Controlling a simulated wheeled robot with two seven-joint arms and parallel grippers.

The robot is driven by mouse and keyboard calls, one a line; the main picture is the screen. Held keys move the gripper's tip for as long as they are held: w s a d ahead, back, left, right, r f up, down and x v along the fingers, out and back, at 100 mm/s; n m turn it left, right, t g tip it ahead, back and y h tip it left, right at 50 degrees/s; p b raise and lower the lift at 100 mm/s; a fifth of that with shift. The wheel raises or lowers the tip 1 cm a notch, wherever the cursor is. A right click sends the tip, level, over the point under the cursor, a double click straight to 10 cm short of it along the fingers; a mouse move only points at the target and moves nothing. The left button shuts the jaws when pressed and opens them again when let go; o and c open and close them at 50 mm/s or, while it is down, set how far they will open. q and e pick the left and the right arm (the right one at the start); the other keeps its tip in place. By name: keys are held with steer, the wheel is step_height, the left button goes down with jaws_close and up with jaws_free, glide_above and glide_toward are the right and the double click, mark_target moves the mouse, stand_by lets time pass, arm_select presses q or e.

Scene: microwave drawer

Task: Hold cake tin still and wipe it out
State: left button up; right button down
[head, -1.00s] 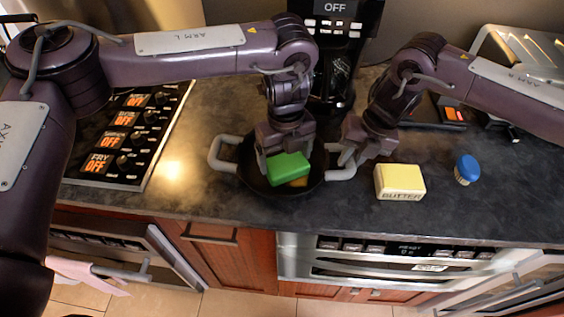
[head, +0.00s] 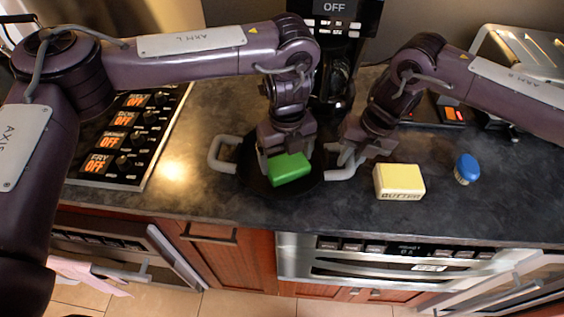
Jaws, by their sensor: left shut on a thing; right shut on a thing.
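The cake tin (head: 251,172) is a round black pan with two grey handles, standing on the dark counter. My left gripper (head: 287,153) points down over the tin, shut on a green sponge (head: 291,169). The sponge is inside the tin and hides part of its floor. My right gripper (head: 347,160) is shut on the tin's right handle (head: 339,174). The left handle (head: 220,153) is free. No residue shows on the visible part of the tin's floor.
A butter block (head: 399,181) and a blue-capped jar (head: 467,168) stand right of the tin. A coffee maker (head: 334,60) is behind it. A stove control panel (head: 122,137) lies to the left. The counter's front edge is close in front of the tin.

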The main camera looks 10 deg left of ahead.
arm_select(q)
steer(key=shift+a, duration=0.3)
arm_select(e)
steer(key=shift+s+f, duration=0.1)
arm_select(q)
steer(key=shift+r, duration=0.1)
steer(key=shift+r, duration=0.4)
steer(key=shift+w+a, duration=0.25)
steer(key=shift+w, duration=0.3)
steer(key=shift+w+a, duration=0.2)
steer(key=shift+w, duration=0.3)
steer(key=shift+r, duration=2.8)
steer(key=shift+a, duration=0.1)
